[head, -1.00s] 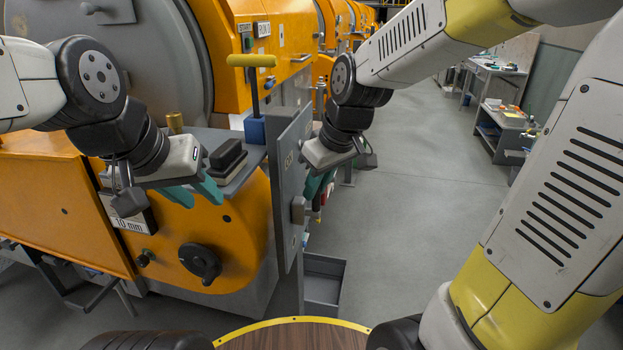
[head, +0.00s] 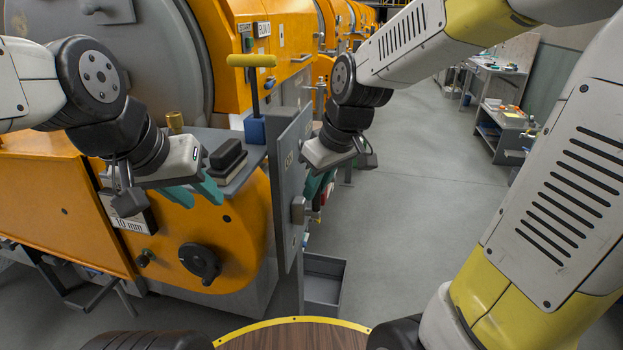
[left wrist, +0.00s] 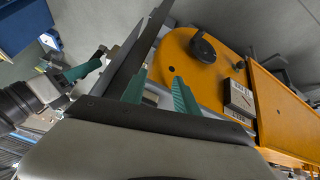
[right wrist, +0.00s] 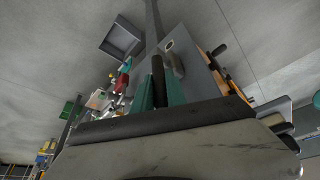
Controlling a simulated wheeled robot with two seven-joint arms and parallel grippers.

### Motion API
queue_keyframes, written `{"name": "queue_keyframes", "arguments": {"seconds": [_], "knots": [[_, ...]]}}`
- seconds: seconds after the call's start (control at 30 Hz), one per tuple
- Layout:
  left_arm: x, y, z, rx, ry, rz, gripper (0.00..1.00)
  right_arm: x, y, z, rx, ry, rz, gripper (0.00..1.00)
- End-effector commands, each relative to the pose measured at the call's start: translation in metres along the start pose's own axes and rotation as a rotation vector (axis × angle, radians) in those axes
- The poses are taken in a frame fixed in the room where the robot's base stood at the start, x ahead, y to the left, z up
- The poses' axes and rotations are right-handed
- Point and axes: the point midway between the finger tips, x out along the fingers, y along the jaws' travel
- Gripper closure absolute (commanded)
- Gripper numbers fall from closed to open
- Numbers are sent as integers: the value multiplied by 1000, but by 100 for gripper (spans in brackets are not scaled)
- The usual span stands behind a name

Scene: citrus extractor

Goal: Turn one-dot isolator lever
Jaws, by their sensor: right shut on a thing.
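A grey upright panel (head: 285,165) stands at the right end of the orange machine. My right gripper (head: 318,185) is at its right-hand face. In the right wrist view, its teal fingers (right wrist: 160,90) are shut on a dark bar-like lever (right wrist: 158,68). No dot mark can be made out on this lever. A grey handle (head: 298,210) sits lower on the same panel, and it also shows in the right wrist view (right wrist: 174,60). My left gripper (head: 197,193) is open and empty in front of the machine, left of the panel.
A black block (head: 228,154) lies on the machine's grey ledge, near a yellow T-handle (head: 251,61) on a blue base. A black knob (head: 200,262) is on the orange front. A grey open bin (head: 325,283) stands below the panel.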

Motion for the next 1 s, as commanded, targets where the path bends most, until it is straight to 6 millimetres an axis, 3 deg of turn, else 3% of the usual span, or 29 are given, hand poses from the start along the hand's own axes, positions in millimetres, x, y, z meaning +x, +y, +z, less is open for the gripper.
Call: {"name": "queue_keyframes", "arguments": {"seconds": [0.4,0.7,0.73,0.83,1.0], "knots": [[0,0,0,0,0,0,64,6,15,-8,77,-133,-181,100],[0,0,0,0,0,0,64,5,15,-8,80,-137,-189,100],[0,0,0,0,0,0,64,5,15,-8,80,-137,-189,81],[0,0,0,0,0,0,64,5,15,-8,80,-137,-189,61],[0,0,0,0,0,0,64,5,15,-8,79,-137,-189,61]]}}
